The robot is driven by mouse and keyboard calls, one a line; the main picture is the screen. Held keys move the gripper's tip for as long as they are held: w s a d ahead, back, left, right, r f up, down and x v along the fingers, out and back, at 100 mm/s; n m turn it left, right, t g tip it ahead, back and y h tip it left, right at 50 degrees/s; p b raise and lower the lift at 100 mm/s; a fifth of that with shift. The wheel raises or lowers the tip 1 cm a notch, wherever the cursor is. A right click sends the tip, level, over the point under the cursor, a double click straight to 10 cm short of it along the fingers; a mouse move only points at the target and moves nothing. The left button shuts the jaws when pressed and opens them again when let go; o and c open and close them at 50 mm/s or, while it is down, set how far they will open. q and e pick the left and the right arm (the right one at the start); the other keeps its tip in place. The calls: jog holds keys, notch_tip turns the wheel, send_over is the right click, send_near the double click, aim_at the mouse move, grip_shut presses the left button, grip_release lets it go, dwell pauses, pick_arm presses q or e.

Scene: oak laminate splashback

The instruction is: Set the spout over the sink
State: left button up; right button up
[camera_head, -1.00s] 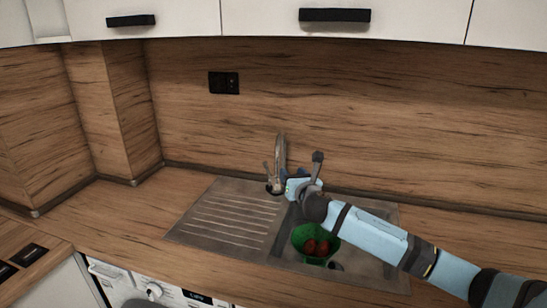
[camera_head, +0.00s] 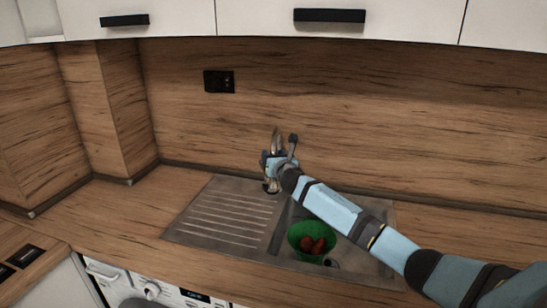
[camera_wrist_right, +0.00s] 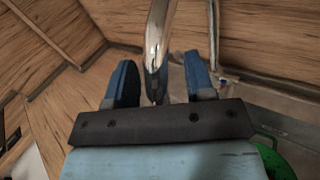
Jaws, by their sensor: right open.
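The metal tap stands behind the sink, between drainer and basin; its spout (camera_head: 275,138) rises above my right gripper (camera_head: 268,160) in the head view. The gripper is open at the tap and hides its middle part. In the right wrist view the shiny spout (camera_wrist_right: 158,35) runs down between the two blue fingers of the gripper (camera_wrist_right: 166,75), with a visible gap to the left finger. I cannot tell whether it touches the right finger. The steel sink (camera_head: 283,232) has its basin right of the tap. My left gripper is not in view.
A green bowl (camera_head: 296,238) with reddish-brown round things sits in the basin; it also shows in the right wrist view (camera_wrist_right: 272,158). The ribbed drainer (camera_head: 225,215) is bare. The wooden splashback (camera_head: 400,130) stands close behind the tap. The counter left of the drainer is clear.

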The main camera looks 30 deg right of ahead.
grip_shut()
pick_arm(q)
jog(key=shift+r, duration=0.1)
pick_arm(e)
jog(key=shift+d, duration=0.1)
